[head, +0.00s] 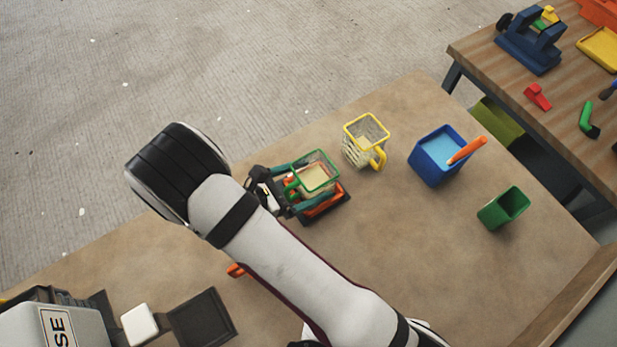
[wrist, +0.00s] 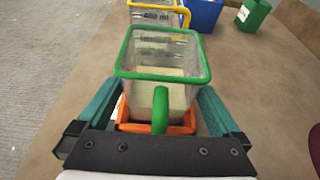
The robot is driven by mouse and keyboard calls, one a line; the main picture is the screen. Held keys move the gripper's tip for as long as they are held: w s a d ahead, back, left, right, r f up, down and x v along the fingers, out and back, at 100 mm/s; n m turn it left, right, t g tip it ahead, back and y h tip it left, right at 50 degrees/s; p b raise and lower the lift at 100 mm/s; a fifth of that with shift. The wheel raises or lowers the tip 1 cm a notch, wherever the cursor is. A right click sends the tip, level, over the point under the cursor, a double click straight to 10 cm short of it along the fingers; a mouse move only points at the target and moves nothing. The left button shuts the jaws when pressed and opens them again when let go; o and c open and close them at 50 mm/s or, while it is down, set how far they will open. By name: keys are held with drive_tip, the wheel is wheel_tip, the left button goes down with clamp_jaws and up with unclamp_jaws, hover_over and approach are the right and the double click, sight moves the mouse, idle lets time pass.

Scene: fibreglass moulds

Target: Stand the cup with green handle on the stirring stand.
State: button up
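The cup with green handle (head: 317,176) is a clear, square, tapered cup with a green rim, pale contents and its handle toward my gripper. It stands upright in the wrist view (wrist: 155,88). The stirring stand (head: 326,207), orange on a dark base, lies directly under the cup. Its orange part shows around the cup's bottom in the wrist view (wrist: 180,129). Whether the cup's bottom touches it I cannot tell.
A similar cup with yellow handle (head: 361,151) stands just behind. To its right are a blue container (head: 426,167) with an orange-handled tool and a green pot (head: 500,210). A dark plate (head: 201,320) lies at lower left. The table's right front is clear.

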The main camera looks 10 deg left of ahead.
drive_tip(key=v, duration=1.6)
drive_tip(key=w+d+r+m+g, duration=0.2)
drive_tip(key=d+r+m+g, duration=0.3)
drive_tip(key=d, duration=0.3)
drive_tip(key=w+d+r+m+g, duration=0.1)
drive_tip(key=d+r+m+g, duration=0.25)
drive_tip(key=d+m, duration=0.4)
drive_tip(key=s+d+r+m+y, duration=0.1)
drive_tip(key=s+d+m+y, duration=0.3)
drive_tip(key=m, duration=0.6)
drive_tip(key=s+d+r+m+g+y, duration=0.1)
drive_tip(key=s+d+r+m+y, duration=0.1)
drive_tip(key=s+d+m+y, duration=0.2)
drive_tip(key=s+m+y, duration=0.1)
drive_tip(key=m+y, duration=0.2)
drive_tip(key=m, duration=0.3)
drive_tip(key=shift+d, duration=0.4)
